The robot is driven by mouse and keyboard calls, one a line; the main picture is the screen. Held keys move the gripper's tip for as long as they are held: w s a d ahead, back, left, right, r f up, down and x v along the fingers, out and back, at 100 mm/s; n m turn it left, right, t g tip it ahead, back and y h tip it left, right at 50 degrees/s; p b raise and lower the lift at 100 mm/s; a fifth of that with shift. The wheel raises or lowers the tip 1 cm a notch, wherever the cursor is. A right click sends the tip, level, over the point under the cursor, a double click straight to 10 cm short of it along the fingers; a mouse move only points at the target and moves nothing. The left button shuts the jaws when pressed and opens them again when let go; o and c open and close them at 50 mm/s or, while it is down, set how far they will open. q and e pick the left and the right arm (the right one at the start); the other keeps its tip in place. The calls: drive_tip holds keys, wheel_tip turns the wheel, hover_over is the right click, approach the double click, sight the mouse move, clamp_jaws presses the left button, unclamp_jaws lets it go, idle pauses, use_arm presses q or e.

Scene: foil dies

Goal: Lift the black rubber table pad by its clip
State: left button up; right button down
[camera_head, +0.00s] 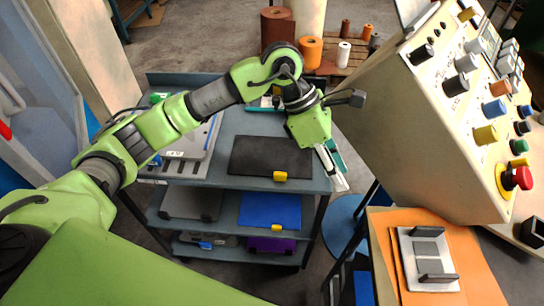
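The black rubber table pad (262,156) lies flat on the top of a grey-blue shelved cart (222,132). Its yellow clip (280,176) sits on the pad's front edge, right of the middle. My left gripper (338,183) points down at the right end of the cart top, to the right of the pad and clip and apart from both. Its pale fingers are seen nearly edge-on, so their opening does not show clearly. Nothing is visibly held. My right gripper is out of view.
Lower shelves hold a grey pad (191,203), a blue pad (270,210) and a purple pad (271,244), some with yellow clips. A grey case (187,146) lies left of the black pad. A large control console (425,120) stands to the right.

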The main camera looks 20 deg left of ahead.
use_arm(q)
drive_tip(key=w+a+t+y, duration=0.1)
drive_tip(key=w+a+y, duration=0.15)
drive_tip(key=a, duration=0.55)
drive_tip(key=w+a+y, duration=0.2)
drive_tip(key=a+y, duration=0.2)
drive_tip(key=a, duration=0.3)
drive_tip(key=p, duration=0.2)
hover_over(276, 173)
drive_tip(key=shift+n, duration=0.3)
drive_tip(key=f, duration=0.7)
drive_tip(key=shift+w+a+f, duration=0.2)
drive_tip(key=shift+w+a, duration=0.1)
drive_tip(key=shift+s+d+f+p, duration=0.1)
drive_tip(key=shift+f+p, duration=0.3)
drive_tip(key=shift+f, duration=0.15)
drive_tip(key=f, duration=0.1)
drive_tip(key=f+p, duration=0.1)
drive_tip(key=f, duration=0.1)
drive_tip(key=shift+s+d+f+p, duration=0.15)
drive_tip(key=shift+s+f+p, duration=0.1)
drive_tip(key=shift+f+p, duration=0.05)
drive_tip(key=shift+f, duration=0.45)
drive_tip(key=shift+w, duration=0.1)
clamp_jaws()
